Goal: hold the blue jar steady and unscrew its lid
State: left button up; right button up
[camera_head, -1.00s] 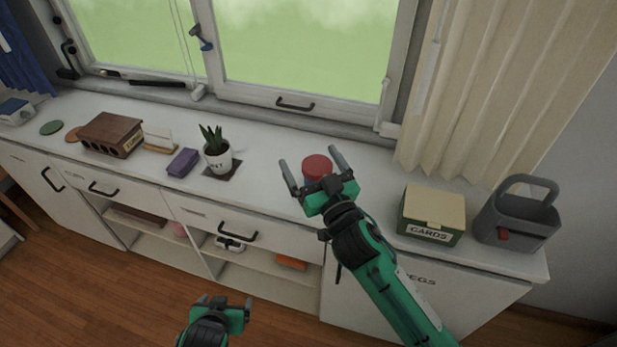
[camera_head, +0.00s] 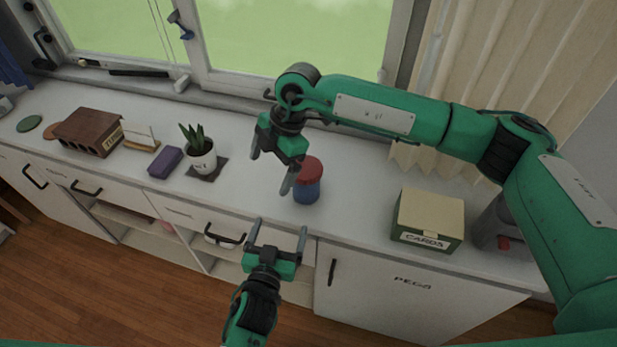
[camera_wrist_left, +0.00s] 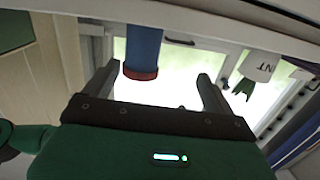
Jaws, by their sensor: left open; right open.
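The blue jar (camera_head: 307,192) stands upright on the white cabinet top, with its red lid (camera_head: 311,170) on. My right gripper (camera_head: 271,168) is open and empty, pointing down just left of the jar, one finger close to the lid. I cannot tell whether that finger touches it. My left gripper (camera_head: 279,228) is open and empty in front of the cabinet, below and left of the jar, fingers toward it. In the left wrist view the picture is upside down; the blue jar (camera_wrist_left: 144,45) and red lid (camera_wrist_left: 141,73) appear between the left fingers, farther off.
A potted plant (camera_head: 202,160), a purple block (camera_head: 166,162) and a brown box (camera_head: 89,133) stand left of the jar. A green cards box (camera_head: 426,222) and a grey caddy (camera_head: 497,226) stand right. The cabinet's front edge lies between my left gripper and the jar.

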aim_at(306, 167)
jog(key=w+d+h, duration=0.1)
jog(key=w+d, duration=0.1)
jog(key=w+d+r+m+t+h, duration=0.1)
jog(key=d, duration=0.1)
jog(key=w+d+m+h, duration=0.1)
jog(key=w+d, duration=0.1)
jog(key=d, duration=0.1)
jog(key=shift+w+r+t+h, duration=0.3)
jog(key=shift+w+t+h, duration=0.05)
jog(key=shift+t+h, duration=0.05)
jog(key=shift+w+d+r, duration=0.1)
jog(key=shift+w+d, duration=0.05)
jog(key=shift+d, duration=0.1)
pick_arm(q)
jog(key=shift+m+t+h, duration=0.4)
jog(key=shift+h, duration=0.3)
jog(key=x, duration=0.5)
jog(key=d+x, duration=0.1)
jog(key=x, duration=0.4)
jog(key=d+r+x, duration=0.1)
jog(key=x, duration=0.4)
jog(key=shift+s+d+r, duration=0.1)
jog(key=shift+s, duration=0.05)
grip_shut()
pick_arm(e)
jog(key=n, duration=0.4)
jog(key=shift+a, duration=0.1)
jog(key=shift+f, duration=4)
jog(key=shift+c, duration=0.2)
